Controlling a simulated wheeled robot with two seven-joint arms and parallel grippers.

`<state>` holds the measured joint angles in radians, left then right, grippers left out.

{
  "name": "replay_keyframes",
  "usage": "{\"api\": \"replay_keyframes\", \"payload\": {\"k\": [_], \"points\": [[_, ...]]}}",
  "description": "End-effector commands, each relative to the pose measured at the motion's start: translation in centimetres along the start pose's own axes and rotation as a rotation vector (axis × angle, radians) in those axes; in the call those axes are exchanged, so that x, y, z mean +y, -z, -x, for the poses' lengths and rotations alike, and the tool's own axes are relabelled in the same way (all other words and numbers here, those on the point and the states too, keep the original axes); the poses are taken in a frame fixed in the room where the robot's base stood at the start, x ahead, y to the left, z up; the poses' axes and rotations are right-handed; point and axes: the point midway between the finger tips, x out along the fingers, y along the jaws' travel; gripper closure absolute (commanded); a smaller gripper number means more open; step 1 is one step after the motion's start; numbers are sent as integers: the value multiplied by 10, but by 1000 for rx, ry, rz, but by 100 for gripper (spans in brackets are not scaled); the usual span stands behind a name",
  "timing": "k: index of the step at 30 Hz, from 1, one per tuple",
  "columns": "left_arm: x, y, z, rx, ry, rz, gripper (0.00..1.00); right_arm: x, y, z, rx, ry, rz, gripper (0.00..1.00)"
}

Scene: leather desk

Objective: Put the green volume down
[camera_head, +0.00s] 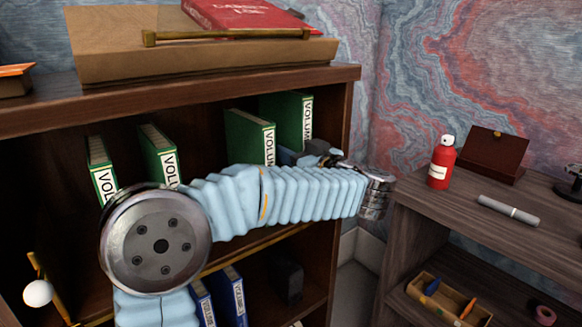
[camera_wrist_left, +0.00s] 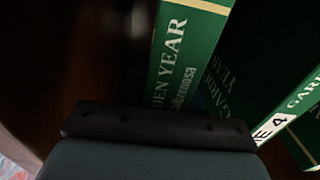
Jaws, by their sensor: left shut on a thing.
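Several green volumes stand upright on the upper shelf of the dark wooden bookcase in the head view. The rightmost green volume (camera_head: 294,118) is at the right end of that shelf, with my left gripper (camera_head: 305,154) at its lower part. In the left wrist view, my left gripper (camera_wrist_left: 165,122) is shut on a green volume (camera_wrist_left: 183,45) lettered "DEN YEAR". Another green volume (camera_wrist_left: 262,75), labelled with a 4, is close to its right. The held volume's underside is hidden, so I cannot tell whether it touches the shelf. My right gripper is out of view.
My left arm crosses in front of the upper shelf (camera_head: 345,85). Blue volumes (camera_head: 228,292) stand on the lower shelf. A brown case (camera_head: 200,62) with a red book (camera_head: 245,14) tops the bookcase. A side desk (camera_head: 450,206) at right bears a red bottle (camera_head: 441,165).

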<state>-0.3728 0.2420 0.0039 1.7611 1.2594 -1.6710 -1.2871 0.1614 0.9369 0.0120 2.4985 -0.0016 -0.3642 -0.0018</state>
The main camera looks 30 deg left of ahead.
Motion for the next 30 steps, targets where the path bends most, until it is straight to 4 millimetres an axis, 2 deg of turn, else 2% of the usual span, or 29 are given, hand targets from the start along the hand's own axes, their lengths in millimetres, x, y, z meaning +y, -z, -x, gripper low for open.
{"api": "replay_keyframes", "payload": {"k": [3,6,18,19,21,23,30], "points": [[0,-22,-1,1,1,-3,100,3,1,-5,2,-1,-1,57],[0,-34,-1,1,1,-1,100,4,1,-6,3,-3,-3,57],[0,-39,0,1,2,1,100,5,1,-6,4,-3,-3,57],[0,-39,0,-1,2,0,61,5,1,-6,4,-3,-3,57],[0,-39,0,-1,2,0,50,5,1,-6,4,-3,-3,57],[0,-39,0,-1,2,0,41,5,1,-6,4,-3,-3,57],[0,-39,0,-1,2,0,40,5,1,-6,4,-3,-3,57]]}}
